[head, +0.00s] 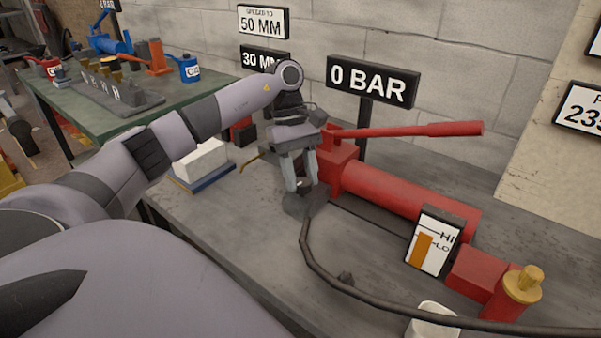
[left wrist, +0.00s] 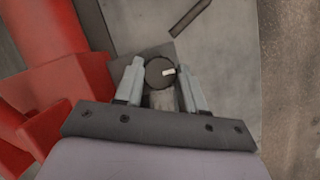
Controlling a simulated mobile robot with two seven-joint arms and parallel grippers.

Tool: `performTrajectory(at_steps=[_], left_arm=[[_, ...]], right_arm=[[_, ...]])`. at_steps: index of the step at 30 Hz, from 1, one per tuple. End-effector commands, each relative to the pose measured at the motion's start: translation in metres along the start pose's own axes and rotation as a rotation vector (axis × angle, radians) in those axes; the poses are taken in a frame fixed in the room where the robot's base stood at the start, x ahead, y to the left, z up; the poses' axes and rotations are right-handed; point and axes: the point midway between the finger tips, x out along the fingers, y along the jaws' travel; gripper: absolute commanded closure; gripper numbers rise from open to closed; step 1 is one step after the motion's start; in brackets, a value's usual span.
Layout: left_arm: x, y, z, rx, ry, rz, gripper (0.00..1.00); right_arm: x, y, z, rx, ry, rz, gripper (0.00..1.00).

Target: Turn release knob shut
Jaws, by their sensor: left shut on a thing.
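The release knob (left wrist: 159,72) is a dark round knob with a white mark pointing right in the left wrist view. It sits beside the red hand pump (head: 385,190); the pump also shows in the left wrist view (left wrist: 45,50). My left gripper (head: 299,188) points down at the pump's near left end. Its fingers are on both sides of the knob, shut on it, as seen in the left wrist view (left wrist: 162,85). In the head view the fingers mostly hide the knob. My right gripper is not in view.
A red pump handle (head: 410,131) extends right above the pump. A black hose (head: 330,278) curves along the bench (head: 240,215) front. A "0 BAR" sign (head: 373,81) stands behind. A HI/LO level gauge (head: 433,243) and brass cap (head: 523,284) are at the right. A white block (head: 201,160) lies left.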

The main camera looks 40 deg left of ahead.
Motion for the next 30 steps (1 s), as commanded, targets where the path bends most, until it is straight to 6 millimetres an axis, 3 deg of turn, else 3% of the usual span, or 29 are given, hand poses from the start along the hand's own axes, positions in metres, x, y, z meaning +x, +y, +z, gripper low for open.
performTrajectory(at_steps=[13, 14, 16, 25, 30], left_arm=[[0.0, 0.0, 0.0, 0.014, 0.001, -0.005, 0.91], [0.0, 0.0, 0.0, 0.014, 0.001, -0.005, 0.57], [0.0, 0.0, 0.0, 0.013, 0.001, -0.005, 0.35], [-0.001, 0.0, 0.0, 0.011, 0.001, -0.004, 0.35], [-0.019, 0.001, 0.001, 0.011, 0.002, 0.0, 0.35]], right_arm=[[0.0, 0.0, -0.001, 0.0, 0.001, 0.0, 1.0], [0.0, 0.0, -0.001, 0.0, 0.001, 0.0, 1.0], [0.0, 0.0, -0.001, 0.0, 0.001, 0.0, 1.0], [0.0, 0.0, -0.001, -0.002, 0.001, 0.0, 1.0], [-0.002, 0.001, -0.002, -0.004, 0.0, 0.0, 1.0]])
